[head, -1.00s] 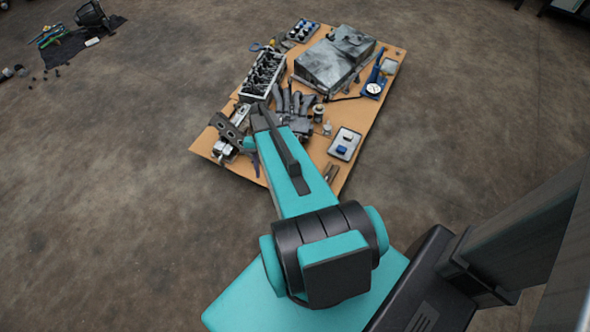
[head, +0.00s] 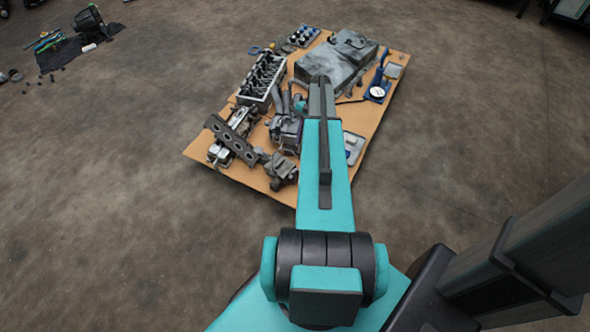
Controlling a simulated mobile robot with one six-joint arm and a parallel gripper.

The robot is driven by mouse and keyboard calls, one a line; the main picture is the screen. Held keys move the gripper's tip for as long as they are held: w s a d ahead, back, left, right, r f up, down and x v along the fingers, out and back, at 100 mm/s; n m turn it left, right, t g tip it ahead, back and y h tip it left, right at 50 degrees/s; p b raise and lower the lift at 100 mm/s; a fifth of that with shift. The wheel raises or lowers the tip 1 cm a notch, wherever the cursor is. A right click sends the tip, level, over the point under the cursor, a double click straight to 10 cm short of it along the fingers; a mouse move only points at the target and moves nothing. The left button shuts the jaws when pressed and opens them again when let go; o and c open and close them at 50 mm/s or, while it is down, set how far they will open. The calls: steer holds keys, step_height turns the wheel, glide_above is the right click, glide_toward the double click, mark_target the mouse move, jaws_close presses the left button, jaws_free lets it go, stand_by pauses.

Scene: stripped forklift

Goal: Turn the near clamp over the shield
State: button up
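My teal arm reaches out over a tan board on the floor in the head view. Its far end covers the middle right of the board, and I cannot make out my gripper, which seems hidden behind the arm. I cannot tell the near clamp or the shield apart from the other parts at this size. A dark plate with round holes (head: 230,139) lies tilted at the board's left. Grey metal parts (head: 285,131) sit just left of my arm. I see no contact between my gripper and any part.
The board (head: 370,117) also carries an engine head (head: 260,77), a large grey cover (head: 337,58), a blue tool with a gauge (head: 377,90) and a tray (head: 353,146) partly behind my arm. A dark mat with tools (head: 68,52) lies far left.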

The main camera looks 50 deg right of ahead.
mark_target(295, 170)
steer(key=shift+a+f, duration=0.1)
steer(key=b+x, duration=0.1)
steer(key=x, duration=1.2)
steer(key=shift+s+f, duration=0.1)
steer(key=shift+f, duration=0.15)
